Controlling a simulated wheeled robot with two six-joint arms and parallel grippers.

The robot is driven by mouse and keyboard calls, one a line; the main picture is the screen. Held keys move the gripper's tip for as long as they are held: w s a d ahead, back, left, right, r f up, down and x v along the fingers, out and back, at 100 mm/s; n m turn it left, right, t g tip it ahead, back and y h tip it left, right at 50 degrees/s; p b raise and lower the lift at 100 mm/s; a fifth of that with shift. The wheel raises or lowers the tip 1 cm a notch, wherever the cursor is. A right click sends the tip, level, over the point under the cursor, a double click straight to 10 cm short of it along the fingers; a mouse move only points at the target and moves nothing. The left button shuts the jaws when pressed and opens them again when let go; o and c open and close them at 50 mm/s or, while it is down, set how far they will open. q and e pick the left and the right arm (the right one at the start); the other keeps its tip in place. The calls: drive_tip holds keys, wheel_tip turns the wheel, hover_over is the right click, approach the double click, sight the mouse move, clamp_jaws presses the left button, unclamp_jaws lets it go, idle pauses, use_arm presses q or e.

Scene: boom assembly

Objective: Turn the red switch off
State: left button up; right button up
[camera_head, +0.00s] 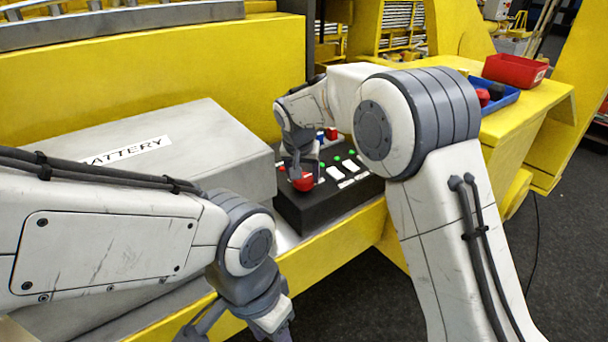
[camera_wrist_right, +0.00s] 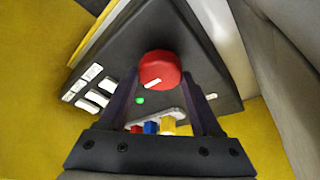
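The red switch is a round red knob (camera_head: 304,182) with a white mark, at the near left corner of the black control box (camera_head: 335,205).
A grey battery box (camera_head: 190,135) stands left of the control box. The box also carries white switches (camera_head: 335,173), green lights (camera_head: 352,152) and another red part (camera_head: 331,134). A red bin (camera_head: 515,70) and a blue bin (camera_head: 497,98) sit on the yellow ledge at right.

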drive_tip(key=o, duration=0.4)
drive_tip(key=shift+r, duration=0.1)
drive_tip(key=b+v, duration=0.2)
drive_tip(key=v, duration=0.8)
drive_tip(key=shift+r, duration=0.2)
